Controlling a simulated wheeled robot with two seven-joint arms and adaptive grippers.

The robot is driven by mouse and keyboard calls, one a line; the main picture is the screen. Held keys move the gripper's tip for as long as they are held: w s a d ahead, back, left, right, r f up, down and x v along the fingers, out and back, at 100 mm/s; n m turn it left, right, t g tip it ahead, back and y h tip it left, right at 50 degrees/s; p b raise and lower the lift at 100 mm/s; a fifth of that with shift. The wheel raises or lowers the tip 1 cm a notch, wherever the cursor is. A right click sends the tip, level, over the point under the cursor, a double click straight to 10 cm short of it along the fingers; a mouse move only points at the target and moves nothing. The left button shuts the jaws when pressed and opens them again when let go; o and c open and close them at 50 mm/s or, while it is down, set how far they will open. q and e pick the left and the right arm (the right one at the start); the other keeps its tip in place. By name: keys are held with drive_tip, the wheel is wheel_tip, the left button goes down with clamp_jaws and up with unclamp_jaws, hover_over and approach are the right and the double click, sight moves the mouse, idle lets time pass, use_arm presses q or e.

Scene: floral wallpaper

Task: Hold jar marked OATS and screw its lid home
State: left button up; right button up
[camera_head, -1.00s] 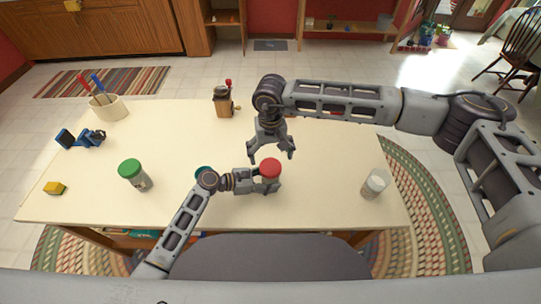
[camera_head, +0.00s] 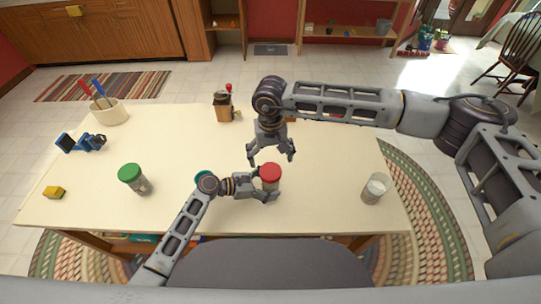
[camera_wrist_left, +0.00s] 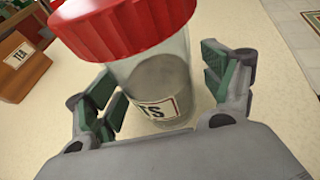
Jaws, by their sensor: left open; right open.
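The jar with the red lid (camera_head: 270,171) stands upright on the table, and its glass body also shows in the left wrist view (camera_wrist_left: 160,80). The label there ends in "TS"; the rest is hidden. The red lid (camera_wrist_left: 122,22) sits on top of the jar. My left gripper (camera_head: 273,190) is open, its fingers on either side of the jar; in the left wrist view its green pads (camera_wrist_left: 165,90) stand apart from the glass. My right gripper (camera_head: 272,160) is open and empty, pointing down just behind and above the lid.
A green-lidded jar (camera_head: 134,179) stands left and a pale-lidded jar (camera_head: 375,189) right. A teal-topped thing (camera_head: 203,176) is partly hidden behind my left arm.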

use_arm(q)
drive_tip(key=shift+a, duration=0.15)
drive_tip(key=shift+v, duration=5.85)
drive_tip(key=shift+s, duration=0.15)
